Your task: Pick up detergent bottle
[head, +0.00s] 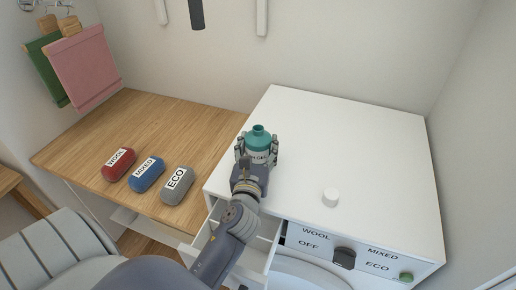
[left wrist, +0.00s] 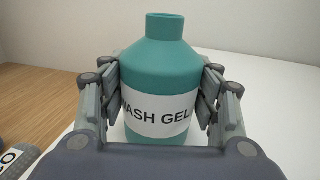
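The detergent bottle (head: 259,138) is teal with a white label and stands upright on the white washing machine top near its left edge. In the left wrist view the bottle (left wrist: 165,75) fills the middle, its label reading "ASH GEL" in part. My left gripper (head: 257,150) has a finger on each side of the bottle. In the left wrist view the fingers of the left gripper (left wrist: 165,88) lie close along both sides of the bottle; whether they press on it is hard to tell. My right gripper is not in view.
A small white cap (head: 330,197) sits on the machine top (head: 350,140). An open drawer (head: 262,250) juts out below my left arm. Red (head: 118,164), blue (head: 146,174) and grey (head: 176,185) labelled pieces lie on the wooden counter (head: 170,120). The machine's right side is clear.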

